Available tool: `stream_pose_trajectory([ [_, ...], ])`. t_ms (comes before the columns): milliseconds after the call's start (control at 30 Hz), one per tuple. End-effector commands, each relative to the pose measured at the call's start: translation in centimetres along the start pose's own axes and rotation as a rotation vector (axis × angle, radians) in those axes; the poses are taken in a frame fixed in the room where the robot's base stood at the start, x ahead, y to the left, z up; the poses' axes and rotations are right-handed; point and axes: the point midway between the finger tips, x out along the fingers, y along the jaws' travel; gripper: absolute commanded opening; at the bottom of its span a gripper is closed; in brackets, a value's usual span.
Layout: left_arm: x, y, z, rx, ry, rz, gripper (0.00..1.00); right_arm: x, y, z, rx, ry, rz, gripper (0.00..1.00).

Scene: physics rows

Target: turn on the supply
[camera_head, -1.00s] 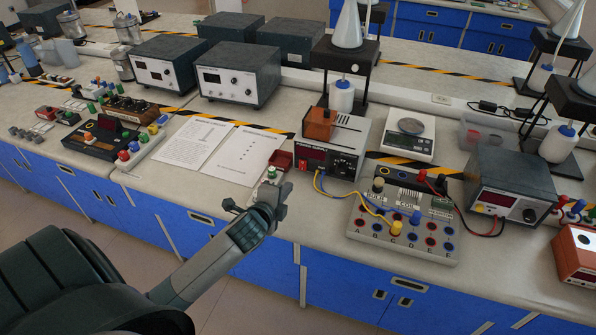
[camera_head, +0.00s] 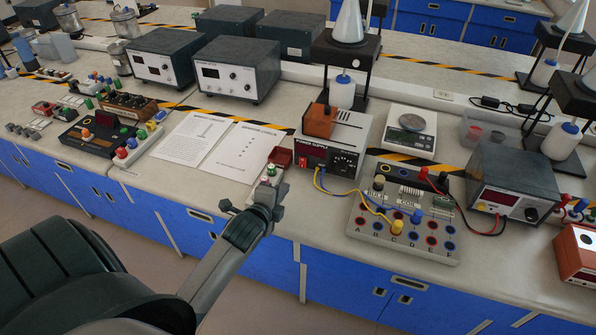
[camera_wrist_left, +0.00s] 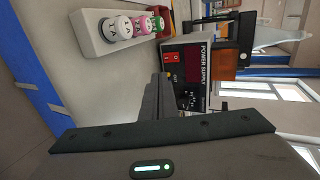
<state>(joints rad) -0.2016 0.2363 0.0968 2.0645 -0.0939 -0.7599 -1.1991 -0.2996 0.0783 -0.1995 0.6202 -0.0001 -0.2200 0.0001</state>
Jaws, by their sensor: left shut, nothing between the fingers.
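The power supply (camera_head: 342,133) is a light-topped box with a dark front, left of the wired board. Its front carries a red switch (camera_head: 302,162), a dark display and a dial. In the left wrist view, the label side of the power supply (camera_wrist_left: 203,65) appears turned sideways, with the red switch (camera_wrist_left: 172,57) visible beyond the fingers. My left gripper (camera_head: 277,187) is shut and empty, in front of and left of the switch, apart from it as far as I can tell. Its fingers (camera_wrist_left: 160,98) also show in the wrist view. My right gripper is out of view.
A board with sockets and wires (camera_head: 372,237) sits right of the supply. Paper sheets (camera_head: 238,150) lie flat at left.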

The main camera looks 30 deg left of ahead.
Motion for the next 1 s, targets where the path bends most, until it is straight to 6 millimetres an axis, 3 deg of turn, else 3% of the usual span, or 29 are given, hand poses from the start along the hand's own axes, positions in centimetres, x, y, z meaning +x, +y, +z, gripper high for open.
stream_pose_trajectory([
  [267,2.6,-0.2,0.0,-0.002,0.000,0.001,0.00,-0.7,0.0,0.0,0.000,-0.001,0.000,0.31],
  [700,9.0,-0.2,0.0,-0.002,-0.001,0.001,0.00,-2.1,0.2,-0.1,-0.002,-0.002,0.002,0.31],
  [1000,12.3,-1.0,-0.1,-0.002,0.000,0.000,0.00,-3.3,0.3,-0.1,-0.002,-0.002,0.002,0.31],
])
